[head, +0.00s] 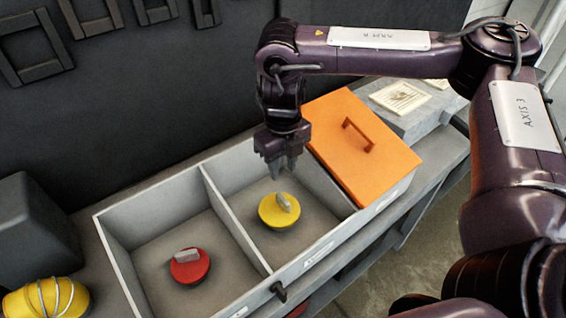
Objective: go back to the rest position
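My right gripper (281,170) hangs pointing down over the middle compartment of a grey divided box (172,188). Its two fingers are a little apart with nothing between them. Below the fingertips, a yellow round piece with a grey grip (278,215) sits on the floor of that compartment, apart from the gripper. A red round piece with a grey grip (190,268) lies in the left compartment. An orange lid with a handle (362,150) covers the right end of the box and hides what is under it. My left gripper is out of view.
A yellow caged lamp (46,298) and a dark block (36,232) stand at the left. Papers (400,97) lie on a grey surface behind the lid. A dark wall with hanging frames (36,46) rises behind the box. Open floor (405,262) shows at the lower right.

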